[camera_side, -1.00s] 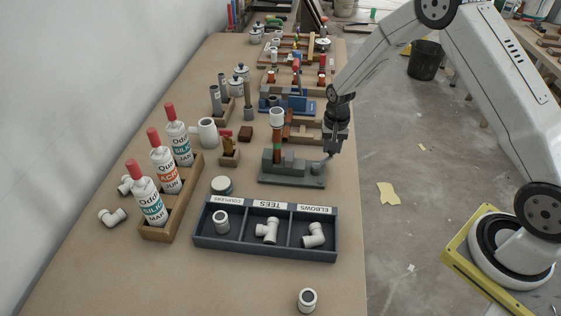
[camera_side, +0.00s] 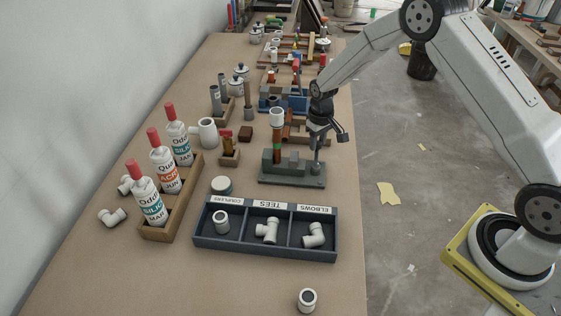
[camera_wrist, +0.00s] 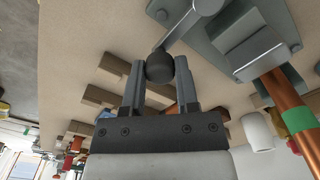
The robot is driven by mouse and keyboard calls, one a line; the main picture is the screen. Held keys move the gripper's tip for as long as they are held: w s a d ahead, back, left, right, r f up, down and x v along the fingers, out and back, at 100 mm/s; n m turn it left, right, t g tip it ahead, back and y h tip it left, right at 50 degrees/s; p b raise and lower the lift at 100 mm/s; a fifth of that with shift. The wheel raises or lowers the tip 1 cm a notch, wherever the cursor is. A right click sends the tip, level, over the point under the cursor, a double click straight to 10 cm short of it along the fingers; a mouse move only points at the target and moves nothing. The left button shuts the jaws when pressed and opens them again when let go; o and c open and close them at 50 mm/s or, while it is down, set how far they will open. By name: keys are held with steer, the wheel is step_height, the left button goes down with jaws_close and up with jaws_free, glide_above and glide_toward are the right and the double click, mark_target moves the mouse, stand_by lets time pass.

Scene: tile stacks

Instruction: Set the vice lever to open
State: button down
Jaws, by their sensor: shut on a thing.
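The grey-green vice (camera_side: 290,172) stands near the table's right edge in the side view, with a copper pipe (camera_side: 277,145) with a green band and white top upright in its jaws. The pipe also shows in the wrist view (camera_wrist: 290,105), beside the vice body (camera_wrist: 250,45). The vice lever (camera_side: 317,168) rises steeply at the vice's right end. My gripper (camera_side: 318,140) is at the lever's upper end. In the wrist view my gripper (camera_wrist: 159,75) is shut on the lever's dark round knob (camera_wrist: 160,67), one finger on each side.
A dark divided tray (camera_side: 265,250) with white pipe fittings lies in front of the vice. A wooden rack (camera_side: 172,205) of red-capped bottles stands left. Behind are a blue fixture (camera_side: 300,104) and wooden holders. A white coupler (camera_side: 307,300) stands near the front. Bare table lies around it.

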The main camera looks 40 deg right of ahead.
steer(key=shift+w, duration=0.1)
stand_by(0.3)
steer(key=shift+c, duration=1.8)
jaws_free()
steer(key=shift+r, duration=0.15)
steer(key=shift+r, duration=3.8)
steer(key=shift+a, duration=0.1)
